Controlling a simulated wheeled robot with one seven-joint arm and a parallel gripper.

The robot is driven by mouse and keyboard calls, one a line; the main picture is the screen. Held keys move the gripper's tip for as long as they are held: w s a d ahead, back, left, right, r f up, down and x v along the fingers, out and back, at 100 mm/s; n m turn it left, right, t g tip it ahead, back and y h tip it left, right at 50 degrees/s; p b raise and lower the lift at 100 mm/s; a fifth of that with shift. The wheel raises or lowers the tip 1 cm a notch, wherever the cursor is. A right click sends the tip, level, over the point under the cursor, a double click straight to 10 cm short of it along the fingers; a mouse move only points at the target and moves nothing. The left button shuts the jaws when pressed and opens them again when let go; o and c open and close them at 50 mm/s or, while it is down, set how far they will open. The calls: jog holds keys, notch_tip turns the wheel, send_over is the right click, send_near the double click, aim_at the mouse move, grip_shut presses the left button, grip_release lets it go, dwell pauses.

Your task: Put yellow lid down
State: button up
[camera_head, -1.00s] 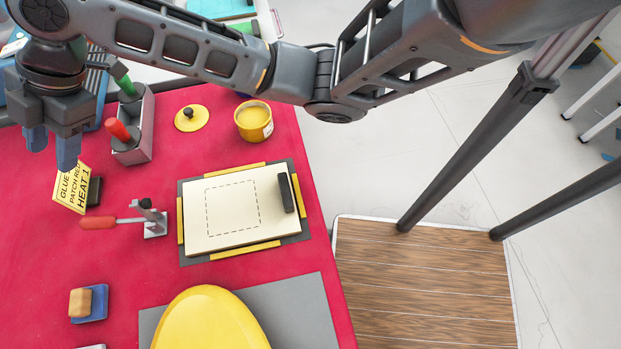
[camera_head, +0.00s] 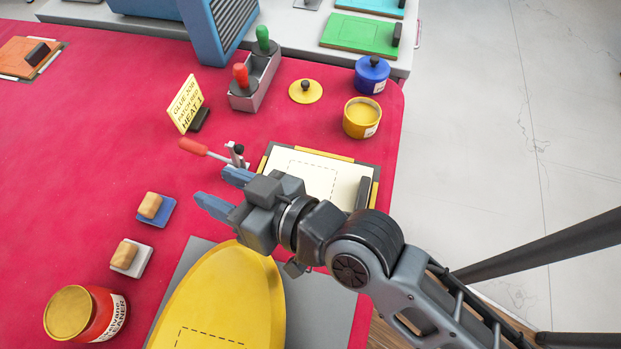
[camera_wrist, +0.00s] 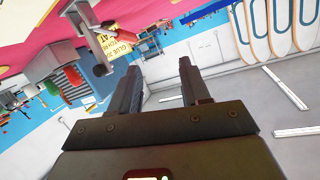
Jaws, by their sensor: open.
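The yellow lid (camera_head: 305,91), a flat disc with a dark knob, lies on the red table near its far right part. The open yellow pot (camera_head: 362,118) stands just to the right of the lid, with yellow contents showing. My gripper (camera_head: 218,192) is open and empty, its blue fingers pointing left above the table, well nearer than the lid. In the wrist view my gripper (camera_wrist: 162,88) shows two dark fingers spread apart with nothing between them. The lid cannot be made out in the wrist view.
A red-handled toggle clamp (camera_head: 235,155) and a framed cream board (camera_head: 316,170) lie by my gripper. A grey holder (camera_head: 256,85) with red and green handles, a sign (camera_head: 185,104) and a lidded blue pot (camera_head: 371,74) stand farther back. A yellow board (camera_head: 215,300) lies in front.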

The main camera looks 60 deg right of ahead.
jog(key=s+d+r, duration=0.1)
jog(key=s+d, duration=0.2)
jog(key=s, duration=0.4)
jog(key=s+d+r+n+h, duration=0.1)
jog(key=s+d, duration=0.2)
jog(key=s, duration=0.5)
jog(key=s+d+r, duration=0.1)
jog(key=s+d, duration=0.3)
jog(key=s, duration=0.3)
jog(key=shift+s+h, duration=0.2)
jog(key=shift+h, duration=0.2)
